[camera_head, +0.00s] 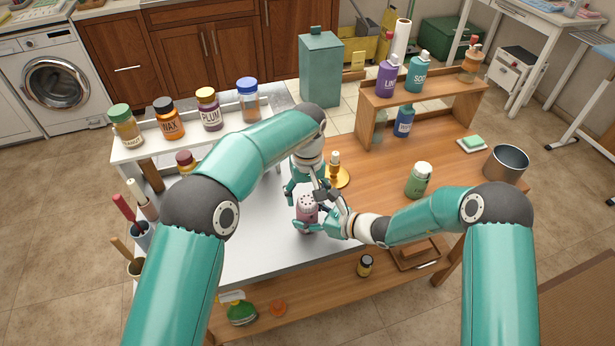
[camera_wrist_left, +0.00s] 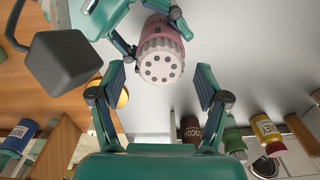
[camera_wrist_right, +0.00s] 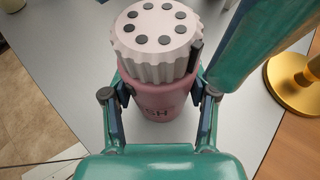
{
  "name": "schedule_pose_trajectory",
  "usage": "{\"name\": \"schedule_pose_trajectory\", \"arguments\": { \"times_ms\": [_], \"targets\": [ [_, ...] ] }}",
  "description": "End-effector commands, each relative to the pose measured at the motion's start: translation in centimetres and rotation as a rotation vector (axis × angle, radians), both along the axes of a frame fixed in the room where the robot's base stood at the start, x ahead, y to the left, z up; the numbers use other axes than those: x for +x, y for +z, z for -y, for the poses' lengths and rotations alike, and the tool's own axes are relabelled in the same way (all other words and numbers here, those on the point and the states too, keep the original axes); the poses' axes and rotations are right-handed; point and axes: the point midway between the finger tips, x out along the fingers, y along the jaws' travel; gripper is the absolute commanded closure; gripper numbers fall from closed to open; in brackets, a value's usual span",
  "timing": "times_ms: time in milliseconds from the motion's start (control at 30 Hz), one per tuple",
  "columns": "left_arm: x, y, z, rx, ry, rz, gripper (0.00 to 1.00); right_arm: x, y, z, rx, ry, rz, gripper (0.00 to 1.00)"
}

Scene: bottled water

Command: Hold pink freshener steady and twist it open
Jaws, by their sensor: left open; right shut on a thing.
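The pink freshener (camera_head: 306,214) stands upright on the grey mat part of the table, with a pale ridged cap (camera_wrist_right: 155,38) that has dark round holes on top. My right gripper (camera_head: 330,222) is shut on its body; the right wrist view shows a finger on each side (camera_wrist_right: 158,112) below the cap. My left gripper (camera_wrist_left: 160,88) is open and empty; in its wrist view the fingers are spread wide, and the freshener's cap (camera_wrist_left: 161,66) lies beyond and between the fingertips.
A brass candlestick-like stand (camera_head: 341,177) is close behind the freshener. A green bottle (camera_head: 418,181) and a metal pot (camera_head: 506,163) stand at right. A white shelf (camera_head: 140,148) with several jars is at back left, a wooden shelf (camera_head: 448,97) with bottles at back right.

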Motion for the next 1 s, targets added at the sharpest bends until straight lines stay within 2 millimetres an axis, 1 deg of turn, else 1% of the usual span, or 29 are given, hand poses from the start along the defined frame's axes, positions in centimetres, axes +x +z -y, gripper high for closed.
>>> {"name": "schedule_pose_trajectory", "arguments": {
  "times_ms": [167,400,500,700,1000],
  "targets": [
    [0.1,3.2,0.0,-0.003,0.001,0.005,0.25,0.0,-0.1,0.1,-0.002,-0.002,-0.001,0.72],
    [0.1,8.1,0.0,-0.003,0.001,0.006,0.25,0.0,-0.1,0.1,-0.002,-0.002,-0.001,0.72],
    [0.2,9.3,0.0,-0.002,0.002,0.005,0.25,0.0,-0.1,0.1,-0.002,-0.002,-0.001,0.72],
    [0.1,10.7,0.0,-0.001,0.000,0.002,0.25,0.0,-0.1,0.1,-0.002,-0.002,-0.001,0.72],
    [0.0,10.8,0.0,-0.001,0.000,0.001,0.25,0.0,-0.1,0.1,-0.001,-0.002,-0.001,0.72]
  ]
}}
